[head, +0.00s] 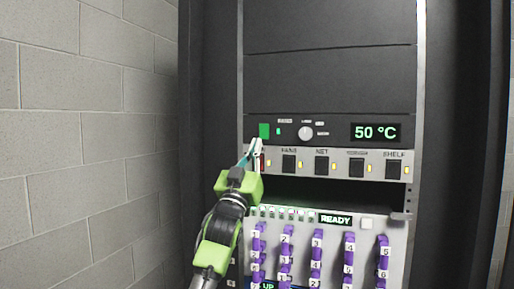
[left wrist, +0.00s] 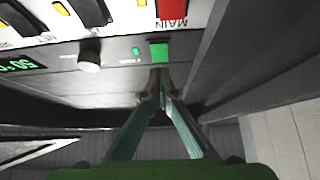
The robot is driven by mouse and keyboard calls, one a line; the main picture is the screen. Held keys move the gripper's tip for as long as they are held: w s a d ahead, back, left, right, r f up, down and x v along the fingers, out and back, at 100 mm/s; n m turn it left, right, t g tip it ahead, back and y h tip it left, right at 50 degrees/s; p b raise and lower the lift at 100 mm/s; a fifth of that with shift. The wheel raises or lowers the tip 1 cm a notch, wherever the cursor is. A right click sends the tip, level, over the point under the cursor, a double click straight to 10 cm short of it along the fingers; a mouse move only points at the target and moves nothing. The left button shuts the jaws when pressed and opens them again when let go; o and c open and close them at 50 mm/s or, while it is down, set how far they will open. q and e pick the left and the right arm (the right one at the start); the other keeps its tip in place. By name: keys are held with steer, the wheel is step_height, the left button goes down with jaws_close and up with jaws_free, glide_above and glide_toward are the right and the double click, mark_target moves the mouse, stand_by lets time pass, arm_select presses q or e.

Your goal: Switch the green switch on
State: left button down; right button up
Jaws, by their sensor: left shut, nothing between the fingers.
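The green switch (head: 264,131) is on the left end of a dark panel with a temperature display in the rack. It also shows in the left wrist view (left wrist: 159,52), where the picture is turned over. A small lit green lamp (head: 278,131) is beside it. My left gripper (head: 257,143) is shut and empty, its fingertips close to the switch, just below it in the head view. In the left wrist view the fingertips (left wrist: 159,76) reach the switch's edge; I cannot tell whether they touch it. My right gripper is out of view.
A red switch (left wrist: 172,10) marked MAIN sits close to the green one, partly behind my gripper in the head view. A round knob (head: 306,133) and a 50 °C display (head: 376,132) are to the right. Black switches (head: 321,165) line the strip below. Purple-handled modules (head: 316,258) are lower.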

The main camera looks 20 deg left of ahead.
arm_select(q)
steer(key=s+f+b, duration=0.3)
steer(key=s+f, duration=0.1)
steer(key=f, duration=0.4)
steer(key=shift+s+a+b, duration=0.15)
steer(key=shift+s+b, duration=0.15)
steer(key=shift+b, duration=0.05)
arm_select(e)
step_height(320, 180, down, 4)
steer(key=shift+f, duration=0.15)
